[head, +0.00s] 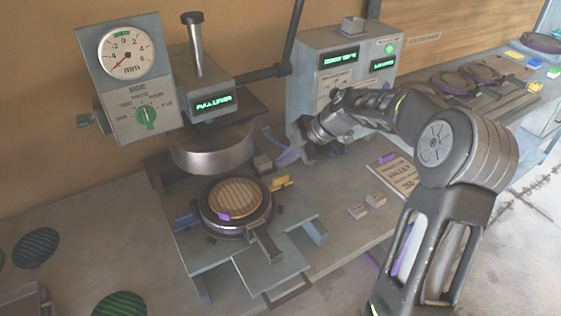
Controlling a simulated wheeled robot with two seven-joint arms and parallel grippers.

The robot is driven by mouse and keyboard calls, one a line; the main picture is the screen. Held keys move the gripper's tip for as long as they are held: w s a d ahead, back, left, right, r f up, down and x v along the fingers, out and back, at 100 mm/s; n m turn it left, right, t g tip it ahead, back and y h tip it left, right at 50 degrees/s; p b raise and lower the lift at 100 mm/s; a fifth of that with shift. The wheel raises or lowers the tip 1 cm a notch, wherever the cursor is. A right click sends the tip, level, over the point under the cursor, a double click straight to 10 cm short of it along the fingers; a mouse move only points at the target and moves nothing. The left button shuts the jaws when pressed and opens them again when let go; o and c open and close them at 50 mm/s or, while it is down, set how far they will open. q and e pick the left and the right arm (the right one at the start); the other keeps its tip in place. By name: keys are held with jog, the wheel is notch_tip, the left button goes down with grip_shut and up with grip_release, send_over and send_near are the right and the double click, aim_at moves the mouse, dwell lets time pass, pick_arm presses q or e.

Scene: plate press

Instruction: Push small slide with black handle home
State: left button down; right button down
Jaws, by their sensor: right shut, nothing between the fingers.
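A grey slide plate (250,272) sticks out at the front of the press, with a dark loop handle (288,292) at its front edge. A smaller dark bar (265,242) stands out from the front of the round fixture (210,220); I cannot tell for sure which of these is the small slide. A ribbed tan disc (238,198) sits in the fixture. My right gripper (290,154) is shut and empty, behind and to the right of the fixture, beside the control box. Its fingertips are small and partly unclear. My left gripper is out of view.
The press head (213,148) hangs above and behind the disc. A control box (345,70) with green displays stands behind my right gripper. A yellow block (280,182) lies beside the fixture. Small blocks (366,205) and a label card (396,175) lie to the right.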

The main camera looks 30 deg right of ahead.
aim_at(259, 161)
jog(key=p+x, duration=0.1)
jog(key=x, duration=0.8)
jog(key=shift+s, duration=0.1)
jog(key=w+b, duration=0.2)
jog(key=w, duration=0.3)
jog(key=shift+w+f+b, duration=0.1)
jog(key=shift+w+b, duration=0.3)
jog(key=w, duration=0.6)
jog(key=shift+w, duration=0.35)
jog(key=shift+d, duration=0.15)
